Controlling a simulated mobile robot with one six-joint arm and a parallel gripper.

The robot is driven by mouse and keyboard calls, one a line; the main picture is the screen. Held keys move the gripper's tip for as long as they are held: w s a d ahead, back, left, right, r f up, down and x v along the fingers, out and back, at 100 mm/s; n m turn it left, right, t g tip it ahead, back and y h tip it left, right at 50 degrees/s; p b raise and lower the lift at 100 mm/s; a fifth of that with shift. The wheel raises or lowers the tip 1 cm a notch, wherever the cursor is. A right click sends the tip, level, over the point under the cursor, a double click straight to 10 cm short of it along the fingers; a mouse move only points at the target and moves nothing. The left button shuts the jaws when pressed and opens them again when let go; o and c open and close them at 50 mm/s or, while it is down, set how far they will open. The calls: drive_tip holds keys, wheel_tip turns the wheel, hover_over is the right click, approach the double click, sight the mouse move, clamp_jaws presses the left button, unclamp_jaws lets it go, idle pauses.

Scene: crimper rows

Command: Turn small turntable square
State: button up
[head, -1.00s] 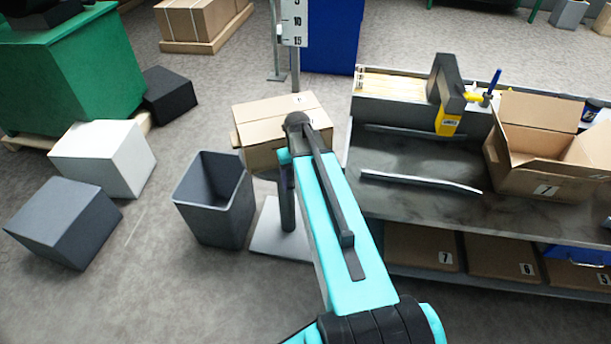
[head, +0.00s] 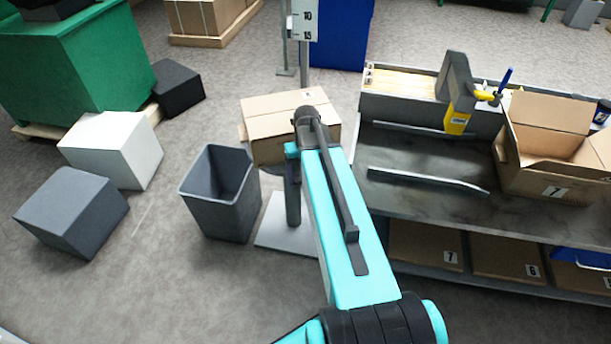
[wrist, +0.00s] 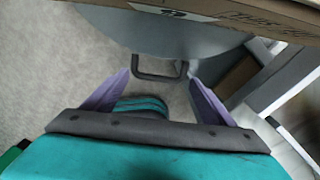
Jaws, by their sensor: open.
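The small turntable (wrist: 150,32) shows in the wrist view as a grey round disc with a dark loop handle (wrist: 160,76) at its near edge. A closed cardboard box (head: 286,115) rests on top of it; its lower edge crosses the top of the wrist view. In the head view the disc is mostly hidden by the box and my arm, while its post (head: 293,203) and pale floor plate (head: 272,228) show. My gripper (wrist: 161,78) is open, its two purple fingers apart on either side of the handle. In the head view my arm hides the gripper.
A grey bin (head: 222,195) stands left of the post. A dark bench (head: 410,200) is close on the right, with an open carton (head: 552,150) and a yellow-marked tape dispenser (head: 458,95). Grey and white blocks lie on the floor at left.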

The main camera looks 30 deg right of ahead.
wheel_tip(320, 180, up, 14)
drive_tip(key=shift+f, duration=0.2)
idle(0.7)
